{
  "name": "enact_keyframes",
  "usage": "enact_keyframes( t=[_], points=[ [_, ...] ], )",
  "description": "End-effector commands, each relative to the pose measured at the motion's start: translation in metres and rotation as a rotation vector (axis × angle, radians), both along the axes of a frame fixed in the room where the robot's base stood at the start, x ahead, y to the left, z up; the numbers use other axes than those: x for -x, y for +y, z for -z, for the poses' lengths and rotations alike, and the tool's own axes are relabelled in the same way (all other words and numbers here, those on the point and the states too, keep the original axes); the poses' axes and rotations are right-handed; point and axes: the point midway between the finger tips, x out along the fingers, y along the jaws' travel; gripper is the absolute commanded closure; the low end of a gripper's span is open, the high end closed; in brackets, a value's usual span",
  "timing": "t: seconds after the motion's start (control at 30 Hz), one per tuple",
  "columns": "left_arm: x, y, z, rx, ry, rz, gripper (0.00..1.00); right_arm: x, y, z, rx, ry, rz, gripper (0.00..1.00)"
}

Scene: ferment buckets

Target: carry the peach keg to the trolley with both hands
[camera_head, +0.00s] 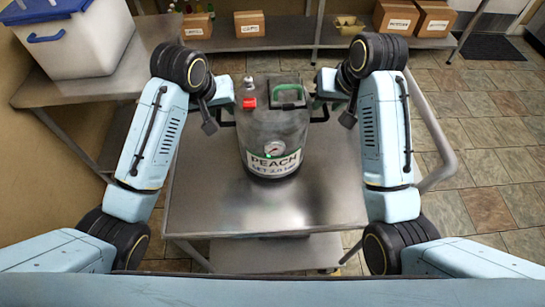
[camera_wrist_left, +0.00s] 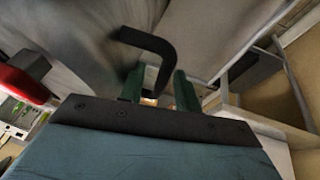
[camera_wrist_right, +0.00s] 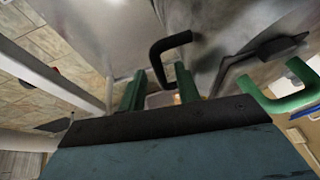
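The peach keg (camera_head: 272,128) is a grey metal cylinder with a PEACH label, a gauge, a red part and a green handle on its lid. It stands upright on the metal top of the trolley (camera_head: 215,205). My left gripper (camera_head: 226,108) is at the keg's left black side handle. In the left wrist view, that handle (camera_wrist_left: 150,40) reaches between the open green fingers (camera_wrist_left: 159,90), with gaps beside it. My right gripper (camera_head: 328,106) is at the right side handle. In the right wrist view, that handle (camera_wrist_right: 172,44) reaches between the open fingers (camera_wrist_right: 159,92).
A white bin with a blue handle (camera_head: 75,45) stands on a metal bench at the left. Cardboard boxes (camera_head: 249,24) sit on a shelf along the back. The trolley's top is clear in front of the keg. Open tiled floor (camera_head: 485,150) lies to the right.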

Motion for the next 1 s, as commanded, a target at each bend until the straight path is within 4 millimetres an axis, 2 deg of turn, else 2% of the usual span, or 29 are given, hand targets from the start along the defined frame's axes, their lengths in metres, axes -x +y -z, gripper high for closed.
enact_keyframes(
  t=[0.13, 0.27, 0.53, 0.73, 1.0],
  points=[
    [0.002, 0.000, -0.007, 0.002, -0.002, 0.000, 0.67, 0.000, 0.000, 0.000, -0.001, 0.000, 0.000, 0.67],
    [0.010, 0.003, -0.026, 0.002, -0.005, 0.000, 0.67, 0.000, 0.000, 0.000, -0.001, 0.000, 0.000, 0.67],
    [0.035, 0.014, -0.086, -0.003, -0.008, 0.000, 0.67, 0.000, 0.000, 0.000, -0.001, 0.000, 0.000, 0.67],
    [0.037, 0.015, -0.102, -0.004, -0.022, 0.006, 0.67, 0.000, 0.000, 0.000, -0.001, 0.000, 0.000, 0.67],
    [0.045, 0.017, -0.109, -0.001, -0.004, 0.002, 0.67, 0.000, 0.000, 0.000, -0.001, 0.000, 0.000, 0.67]
  ],
)
